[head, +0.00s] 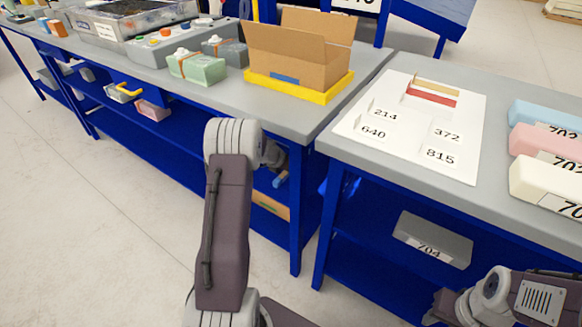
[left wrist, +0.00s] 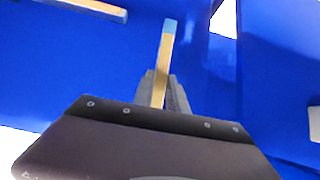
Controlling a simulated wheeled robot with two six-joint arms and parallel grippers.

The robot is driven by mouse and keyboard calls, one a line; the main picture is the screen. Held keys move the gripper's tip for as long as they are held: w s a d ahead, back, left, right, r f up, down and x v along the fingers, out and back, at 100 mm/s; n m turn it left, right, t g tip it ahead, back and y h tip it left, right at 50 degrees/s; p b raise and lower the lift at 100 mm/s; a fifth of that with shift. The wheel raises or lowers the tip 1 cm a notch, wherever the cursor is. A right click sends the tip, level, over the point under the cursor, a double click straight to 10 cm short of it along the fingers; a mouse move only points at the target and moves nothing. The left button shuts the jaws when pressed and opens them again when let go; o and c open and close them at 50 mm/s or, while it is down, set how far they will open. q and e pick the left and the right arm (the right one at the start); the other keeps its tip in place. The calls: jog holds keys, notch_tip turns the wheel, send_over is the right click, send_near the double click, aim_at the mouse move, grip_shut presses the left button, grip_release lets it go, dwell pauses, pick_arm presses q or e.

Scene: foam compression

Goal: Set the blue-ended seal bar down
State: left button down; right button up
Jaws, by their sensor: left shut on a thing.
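The blue-ended seal bar (left wrist: 165,52) is a thin wooden strip with a blue tip (left wrist: 170,26). My left gripper (left wrist: 163,88) is shut on it, and the blue end points away from the fingers. In the head view the blue tip (head: 280,180) shows just beyond my left wrist, below the tabletop edge and in front of the blue lower shelf. My arm hides most of the bar and the left fingers there. My right arm shows at the lower right, but its fingers do not show.
A wooden piece (head: 270,206) lies on the lower shelf; likely the same one is at the wrist view's top left (left wrist: 95,8). An open carton (head: 297,62) stands in a yellow tray (head: 300,92). A white numbered board (head: 410,130) holds a red bar (head: 431,97). A grey block (head: 433,240) lies on the right shelf.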

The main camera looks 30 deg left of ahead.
pick_arm(q)
jog(key=shift+w, duration=0.2)
notch_tip(320, 180, down, 4)
jog(key=b, duration=0.3)
jog(key=shift+r, duration=0.2)
jog(key=c, duration=1.8)
grip_release()
jog(key=shift+f, duration=0.2)
jog(key=o, duration=0.5)
jog(key=shift+c, duration=0.2)
jog(key=shift+r, duration=0.1)
